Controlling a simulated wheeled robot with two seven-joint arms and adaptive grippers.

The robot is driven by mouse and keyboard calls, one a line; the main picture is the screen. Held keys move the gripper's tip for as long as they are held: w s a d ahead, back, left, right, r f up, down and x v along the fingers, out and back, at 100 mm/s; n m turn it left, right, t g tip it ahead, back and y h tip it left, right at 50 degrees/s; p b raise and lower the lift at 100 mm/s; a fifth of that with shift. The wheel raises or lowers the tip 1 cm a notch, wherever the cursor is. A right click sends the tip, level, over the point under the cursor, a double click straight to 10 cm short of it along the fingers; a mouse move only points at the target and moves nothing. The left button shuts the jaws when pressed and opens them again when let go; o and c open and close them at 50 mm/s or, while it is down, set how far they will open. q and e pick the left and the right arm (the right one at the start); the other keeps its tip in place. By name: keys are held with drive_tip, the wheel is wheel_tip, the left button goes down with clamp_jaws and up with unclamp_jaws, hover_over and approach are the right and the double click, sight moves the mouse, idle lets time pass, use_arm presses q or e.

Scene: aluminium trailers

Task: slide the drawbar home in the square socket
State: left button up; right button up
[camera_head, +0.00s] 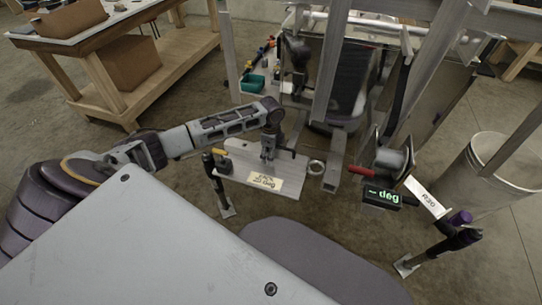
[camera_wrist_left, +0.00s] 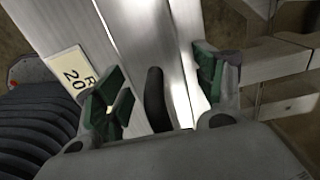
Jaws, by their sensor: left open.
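My left gripper (camera_head: 268,152) is over a pale metal plate (camera_head: 238,178) labelled 20 deg. In the left wrist view my left gripper (camera_wrist_left: 160,92) is open, its green pads wide apart. Between them show a dark curved piece (camera_wrist_left: 154,98) and long aluminium bars (camera_wrist_left: 180,55); neither pad is clearly touching them. I cannot tell for certain which bar is the drawbar. An open-ended square aluminium tube (camera_head: 333,178), possibly the socket, stands right of the plate in the head view. My right gripper is not in view.
A ring (camera_head: 316,167) lies between plate and tube. A red handle (camera_head: 361,171), a green-lit deg display (camera_head: 382,196) and a label tag (camera_head: 426,197) are to the right. Aluminium frame members (camera_head: 333,60) rise behind. A pale bin (camera_head: 490,175) stands far right; a wooden bench (camera_head: 110,95) is at back left.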

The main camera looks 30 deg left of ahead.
use_arm(q)
clamp_jaws()
idle(0.4)
drive_tip(key=shift+w+r, duration=0.1)
drive_tip(key=shift+r, duration=0.1)
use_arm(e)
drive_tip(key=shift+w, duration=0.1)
use_arm(q)
drive_tip(key=shift+r, duration=0.15)
drive_tip(key=shift+r+p, duration=0.3)
drive_tip(key=shift+r, duration=0.65)
wheel_tip(320, 180, up, 6)
drive_tip(key=shift+f+p, duration=0.15)
drive_tip(key=shift+p, duration=0.45)
drive_tip(key=shift+r, duration=0.9)
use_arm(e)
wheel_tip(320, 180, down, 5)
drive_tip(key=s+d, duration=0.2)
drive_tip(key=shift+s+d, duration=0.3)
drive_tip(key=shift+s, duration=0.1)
